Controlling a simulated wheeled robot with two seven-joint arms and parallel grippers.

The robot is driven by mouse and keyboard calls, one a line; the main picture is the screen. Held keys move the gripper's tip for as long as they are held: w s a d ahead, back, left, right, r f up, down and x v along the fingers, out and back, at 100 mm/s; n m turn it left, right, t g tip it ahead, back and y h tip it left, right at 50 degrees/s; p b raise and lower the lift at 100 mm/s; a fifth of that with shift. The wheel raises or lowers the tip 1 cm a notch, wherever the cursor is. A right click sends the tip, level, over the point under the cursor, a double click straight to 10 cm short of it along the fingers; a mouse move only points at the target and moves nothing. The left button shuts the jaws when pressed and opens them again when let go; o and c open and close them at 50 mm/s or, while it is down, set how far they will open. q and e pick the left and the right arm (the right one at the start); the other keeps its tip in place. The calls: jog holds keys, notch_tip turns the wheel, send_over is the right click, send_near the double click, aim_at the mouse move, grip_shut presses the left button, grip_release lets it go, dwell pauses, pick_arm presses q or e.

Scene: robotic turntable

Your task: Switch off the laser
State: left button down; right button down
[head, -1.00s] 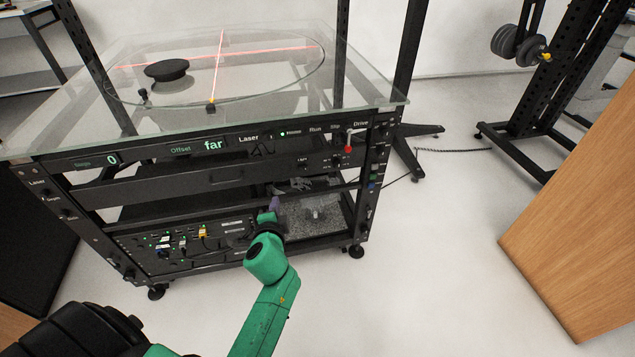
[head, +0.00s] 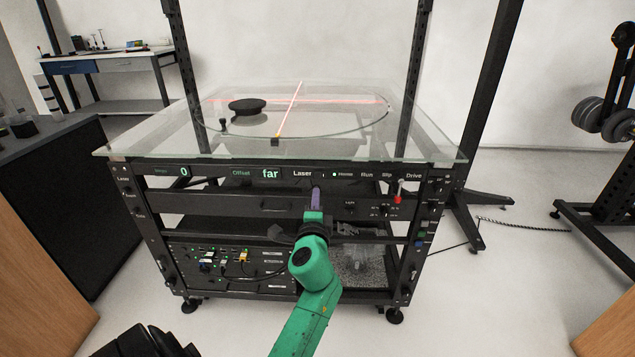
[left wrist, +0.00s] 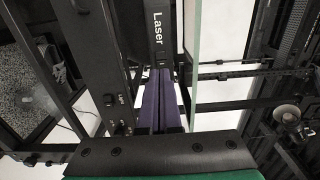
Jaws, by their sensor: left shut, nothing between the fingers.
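The laser is lit: red lines (head: 290,105) cross on the round glass turntable plate (head: 350,127). The front panel carries the word Laser (head: 302,174) with a small dark switch (head: 323,175) just right of it. My left gripper (head: 316,190), with purple fingers, is shut and empty just below that switch. In the left wrist view the shut fingers (left wrist: 160,75) point along the panel at the Laser label (left wrist: 157,30) and its switch (left wrist: 159,57). I cannot tell whether the tips touch the switch.
A glass top (head: 440,150) overhangs the panel closely above my fingers. A red-tipped lever (head: 398,197) stands out under Drive at the right. A black disc (head: 247,106) lies on the turntable.

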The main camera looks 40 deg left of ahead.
aim_at(317, 174)
pick_arm(q)
jog(key=x, duration=0.6)
jog(key=shift+w+a, duration=0.4)
jog(key=shift+w, duration=0.1)
pick_arm(e)
jog(key=shift+w+a+r, duration=0.15)
jog(key=shift+w+r, duration=0.15)
jog(key=shift+w, duration=0.25)
pick_arm(q)
jog(key=shift+a+r+m+t+h+p, duration=0.3)
jog(key=shift+r+m+t+h+p, duration=0.1)
jog(key=shift+m+h+p, duration=0.3)
pick_arm(e)
jog(key=s, duration=0.1)
jog(key=s+f, duration=0.1)
jog(key=s+d, duration=0.1)
jog(key=shift+s+f, duration=0.35)
jog(key=shift+s, duration=0.05)
